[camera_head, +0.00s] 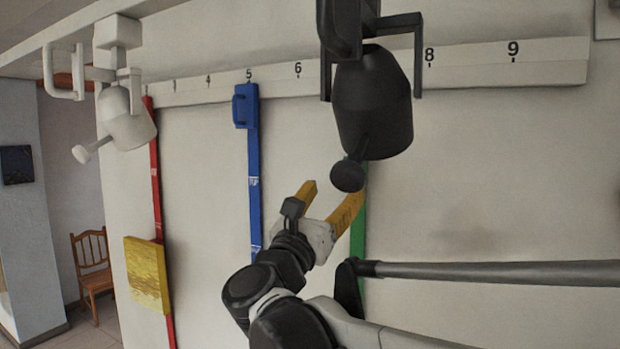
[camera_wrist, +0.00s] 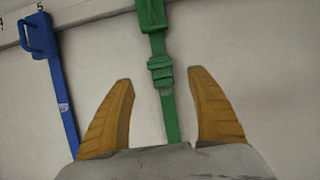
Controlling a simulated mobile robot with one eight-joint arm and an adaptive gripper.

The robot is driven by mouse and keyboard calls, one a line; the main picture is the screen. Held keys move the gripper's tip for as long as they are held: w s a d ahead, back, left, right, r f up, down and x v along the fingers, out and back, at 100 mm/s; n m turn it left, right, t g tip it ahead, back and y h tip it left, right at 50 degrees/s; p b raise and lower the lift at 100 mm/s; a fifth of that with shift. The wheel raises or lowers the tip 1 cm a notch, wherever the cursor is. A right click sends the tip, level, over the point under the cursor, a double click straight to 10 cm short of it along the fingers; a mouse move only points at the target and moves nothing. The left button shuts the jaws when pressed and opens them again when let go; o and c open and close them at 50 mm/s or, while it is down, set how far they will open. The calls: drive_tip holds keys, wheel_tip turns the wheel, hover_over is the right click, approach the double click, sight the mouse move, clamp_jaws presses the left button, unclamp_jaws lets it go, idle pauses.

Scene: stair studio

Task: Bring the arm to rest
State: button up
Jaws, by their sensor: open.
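My gripper (camera_head: 328,198) has two yellow fingers, spread apart with nothing between them, in front of the pale wall. In the wrist view my gripper (camera_wrist: 160,80) shows the fingers well apart on either side of a green strap (camera_wrist: 168,108), which hangs on the wall beyond them. In the head view the green strap (camera_head: 358,232) is partly hidden behind a finger and a dark lamp. A blue strap (camera_head: 254,185) hangs left of the gripper, and this blue strap also shows at the left of the wrist view (camera_wrist: 63,100).
A dark lamp (camera_head: 372,105) hangs close above the gripper. A white lamp (camera_head: 127,118) is at upper left. A red strap (camera_head: 156,200) and a yellow panel (camera_head: 147,274) are on the left. A numbered rail (camera_head: 480,65) crosses the wall. A wooden chair (camera_head: 92,262) stands far left.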

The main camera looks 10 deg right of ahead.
drive_tip(key=shift+v, duration=1.15)
drive_tip(key=s+d+f+m+g+y+b, duration=0.1)
drive_tip(key=s+d+f+m+g+b, duration=0.35)
drive_tip(key=f, duration=0.85)
drive_tip(key=s+d+f+m+g+y+b, duration=0.15)
drive_tip(key=d+f+m+b, duration=0.5)
drive_tip(key=f, duration=0.75)
drive_tip(key=s+d+f+m+g+y+b, duration=0.25)
drive_tip(key=f+b, duration=0.55)
drive_tip(key=f, duration=0.5)
drive_tip(key=s+a+f+m+y+b, duration=0.2)
drive_tip(key=s+f+m+b, duration=0.2)
drive_tip(key=f, duration=0.7)
drive_tip(key=s+a+f+m+g+y+b, duration=0.1)
drive_tip(key=s+a+f+m+y+b, duration=0.1)
drive_tip(key=f+m+b, duration=0.4)
drive_tip(key=s+a+f+m+g+y+b, duration=0.1)
drive_tip(key=s+a+f+m+y+b, duration=0.2)
drive_tip(key=f, duration=1.3)
drive_tip(key=s+m+y+b, duration=0.1)
drive_tip(key=s+m+b, duration=0.1)
drive_tip(key=s+b, duration=0.1)
drive_tip(key=shift+s+b, duration=0.35)
drive_tip(key=shift+b, duration=0.45)
drive_tip(key=shift+a+g, duration=0.1)
drive_tip(key=shift+g, duration=0.15)
